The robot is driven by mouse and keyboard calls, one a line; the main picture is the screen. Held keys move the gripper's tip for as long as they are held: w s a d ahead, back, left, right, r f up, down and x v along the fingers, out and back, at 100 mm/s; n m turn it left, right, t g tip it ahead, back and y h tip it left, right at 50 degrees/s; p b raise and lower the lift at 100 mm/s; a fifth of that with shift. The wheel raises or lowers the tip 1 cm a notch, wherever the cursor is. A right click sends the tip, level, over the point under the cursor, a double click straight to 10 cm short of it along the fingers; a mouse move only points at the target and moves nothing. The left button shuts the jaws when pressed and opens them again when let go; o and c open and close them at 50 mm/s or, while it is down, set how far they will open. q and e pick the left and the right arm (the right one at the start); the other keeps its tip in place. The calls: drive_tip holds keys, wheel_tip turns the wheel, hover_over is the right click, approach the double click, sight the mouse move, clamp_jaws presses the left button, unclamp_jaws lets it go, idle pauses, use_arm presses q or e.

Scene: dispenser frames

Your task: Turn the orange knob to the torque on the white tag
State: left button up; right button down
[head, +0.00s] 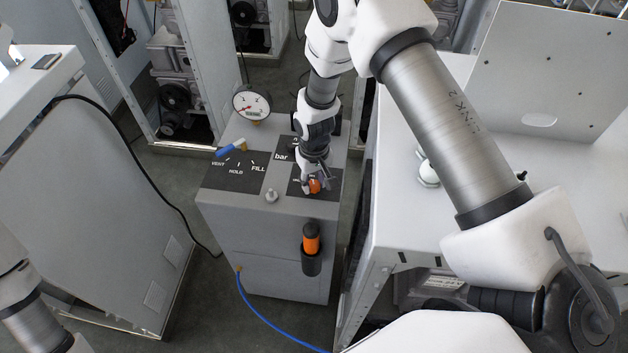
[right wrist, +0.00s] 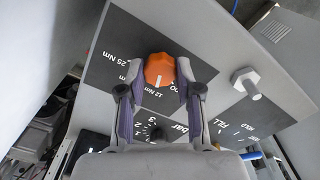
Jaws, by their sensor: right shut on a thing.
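The orange knob (head: 314,186) sits on a dark plate on top of the grey cabinet. In the right wrist view the knob (right wrist: 159,68) lies between the two fingers of my right gripper (right wrist: 158,82), which is shut on it. A short white line on the knob points toward the gripper, near the "12 Nm" mark. A "25 Nm" mark (right wrist: 118,58) stands to the left; another label at right is partly hidden by a finger. In the head view my right gripper (head: 316,180) reaches down to the knob. I cannot make out a white tag. My left gripper is out of view.
The cabinet (head: 265,235) also carries a blue-handled VENT/HOLD/FILL valve (head: 231,147), a round gauge (head: 251,104), a hex bolt (head: 271,196) and an orange-handled tool (head: 311,240) in a front holder. A white bench (head: 400,215) stands close at right.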

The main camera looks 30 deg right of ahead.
sight(314, 185)
drive_tip(key=c, duration=0.8)
unclamp_jaws()
drive_tip(key=shift+s+f, duration=0.1)
drive_tip(key=shift+s, duration=0.05)
drive_tip(key=shift+r, duration=0.25)
wheel_tip(314, 185, up, 12)
drive_tip(key=shift+f, duration=0.2)
